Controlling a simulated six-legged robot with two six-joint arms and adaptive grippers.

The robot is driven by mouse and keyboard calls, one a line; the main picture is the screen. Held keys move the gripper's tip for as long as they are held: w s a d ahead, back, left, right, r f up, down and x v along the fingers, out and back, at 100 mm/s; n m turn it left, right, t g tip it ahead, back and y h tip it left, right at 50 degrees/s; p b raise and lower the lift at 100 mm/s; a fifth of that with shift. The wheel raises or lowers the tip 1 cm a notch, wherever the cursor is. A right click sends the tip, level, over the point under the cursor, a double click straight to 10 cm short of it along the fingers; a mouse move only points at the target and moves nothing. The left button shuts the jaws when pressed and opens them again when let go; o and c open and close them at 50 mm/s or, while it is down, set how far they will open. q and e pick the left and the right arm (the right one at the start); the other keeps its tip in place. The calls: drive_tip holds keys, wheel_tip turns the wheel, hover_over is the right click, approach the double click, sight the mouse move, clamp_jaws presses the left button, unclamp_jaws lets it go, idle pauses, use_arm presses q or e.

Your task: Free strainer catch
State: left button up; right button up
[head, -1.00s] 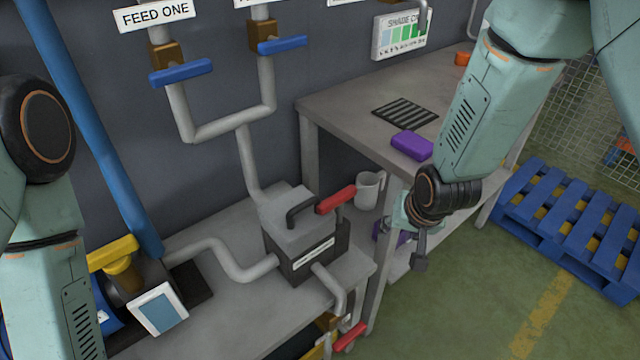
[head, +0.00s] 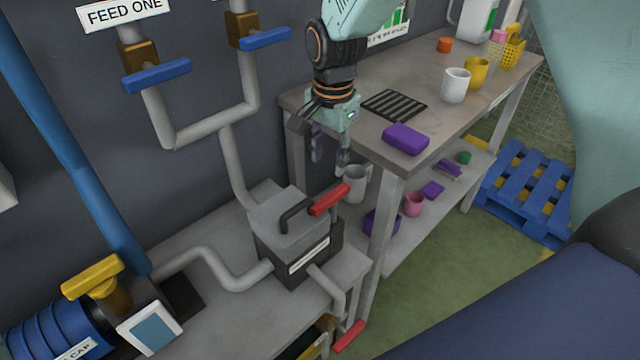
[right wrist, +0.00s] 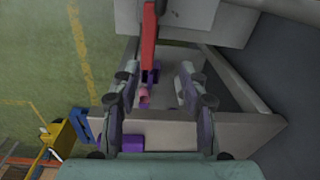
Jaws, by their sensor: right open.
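The strainer is a grey box (head: 296,250) with a dark body, a white label and a grey lid with a black loop handle (head: 292,214). Its catch is a red-gripped lever (head: 329,199) at the lid's right side, sloping up to the right. The red grip also shows in the right wrist view (right wrist: 149,42), ahead of the fingers and nearer the left one. My right gripper (head: 330,166) is open and empty, pointing down just above and behind the red grip, apart from it as far as I can see. My left gripper is out of view.
A higher grey table (head: 440,95) stands right of the strainer, with a purple block (head: 406,139) near its edge. A grey mug (head: 355,184) stands behind the catch. Pipes with blue valve levers (head: 157,76) rise behind. A red-handled lever (head: 349,337) sits low in front.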

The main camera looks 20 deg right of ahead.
sight(333, 194)
drive_tip(key=shift+s+d+f+m+g, duration=0.15)
drive_tip(key=shift+s+d+m+g, duration=0.2)
drive_tip(key=shift+s+m, duration=0.2)
drive_tip(key=shift+s+f, duration=0.1)
drive_tip(key=shift+f, duration=0.1)
drive_tip(key=shift+s+f, duration=0.1)
drive_tip(key=shift+f, duration=0.25)
wheel_tip(333, 194, down, 6)
drive_tip(key=shift+f+b, duration=0.1)
drive_tip(key=shift+b, duration=0.65)
drive_tip(key=shift+f, duration=0.15)
drive_tip(key=shift+a, duration=0.15)
drive_tip(key=shift+f, duration=0.1)
drive_tip(key=c, duration=0.3)
clamp_jaws()
